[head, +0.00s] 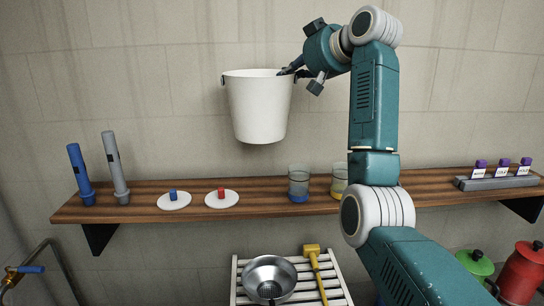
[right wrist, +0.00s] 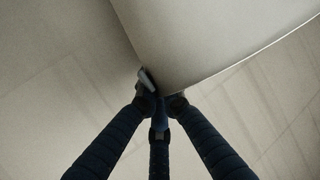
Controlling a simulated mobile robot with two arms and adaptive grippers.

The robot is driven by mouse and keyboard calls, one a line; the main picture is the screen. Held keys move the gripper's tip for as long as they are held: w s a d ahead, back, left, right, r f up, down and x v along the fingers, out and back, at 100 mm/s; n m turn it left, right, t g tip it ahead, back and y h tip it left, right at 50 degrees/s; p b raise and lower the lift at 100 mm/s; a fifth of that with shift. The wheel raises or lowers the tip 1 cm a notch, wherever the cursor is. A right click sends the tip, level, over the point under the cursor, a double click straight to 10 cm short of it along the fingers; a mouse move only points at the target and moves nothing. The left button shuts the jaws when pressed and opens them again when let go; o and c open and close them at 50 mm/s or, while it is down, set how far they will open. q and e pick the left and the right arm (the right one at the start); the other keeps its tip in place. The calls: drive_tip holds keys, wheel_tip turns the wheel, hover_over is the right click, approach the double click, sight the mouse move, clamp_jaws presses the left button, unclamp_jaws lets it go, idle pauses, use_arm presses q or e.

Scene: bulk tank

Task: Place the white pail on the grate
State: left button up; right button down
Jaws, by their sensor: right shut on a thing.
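The white pail (head: 258,108) hangs in the air in front of the wall, above the wooden shelf, nearly upright. My right gripper (head: 292,72) is shut on the right side of the pail near its rim. In the right wrist view, the dark fingers (right wrist: 160,100) close on the pail (right wrist: 205,40), which fills the upper part. The white slatted grate (head: 333,278) is low in the middle of the head view, with a steel strainer bowl (head: 270,277) and a yellow-headed tool (head: 312,255) on it. My left gripper is not in view.
The wooden shelf (head: 250,197) carries blue (head: 80,175) and grey (head: 115,168) tubes, two white discs, two glass jars and a rack of purple-capped vials (head: 500,178). Green (head: 475,263) and red (head: 522,272) lidded cans stand at lower right. A tap (head: 25,269) is at lower left.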

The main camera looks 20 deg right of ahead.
wheel_tip(320, 180, down, 17)
drive_tip(key=p, duration=0.4)
drive_tip(key=shift+w, duration=0.15)
drive_tip(key=c, duration=1.9)
unclamp_jaws()
drive_tip(key=shift+c, duration=0.2)
drive_tip(key=shift+f, duration=0.1)
